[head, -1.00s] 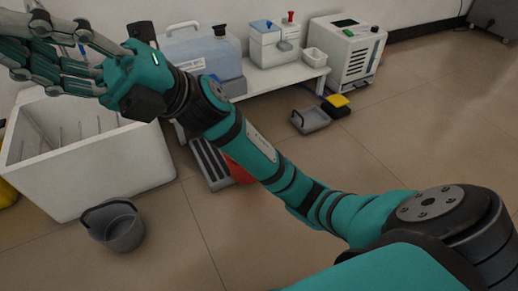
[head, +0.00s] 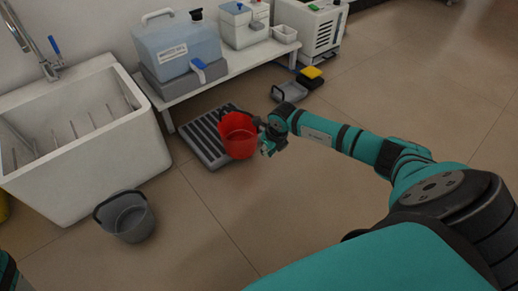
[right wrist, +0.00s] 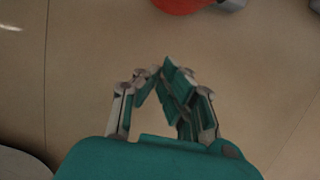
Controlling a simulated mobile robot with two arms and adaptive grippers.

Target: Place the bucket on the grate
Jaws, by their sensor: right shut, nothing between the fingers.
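The red bucket (head: 237,140) stands upright at the right part of the dark slatted grate (head: 203,140). Its base overlaps the grate in the head view; I cannot tell whether all of it rests there. My right gripper (head: 268,146) is just right of the bucket, shut and empty. In the right wrist view its fingers (right wrist: 160,72) meet over bare floor, and the red bucket (right wrist: 185,4) shows at the top edge, apart from them. My left gripper is out of view.
A grey bucket (head: 130,222) stands on the floor before the white sink (head: 85,165). A low white bench (head: 225,80) with a blue tank (head: 178,48) is behind the grate. A grey tray (head: 290,92) lies farther right. Floor at centre front is clear.

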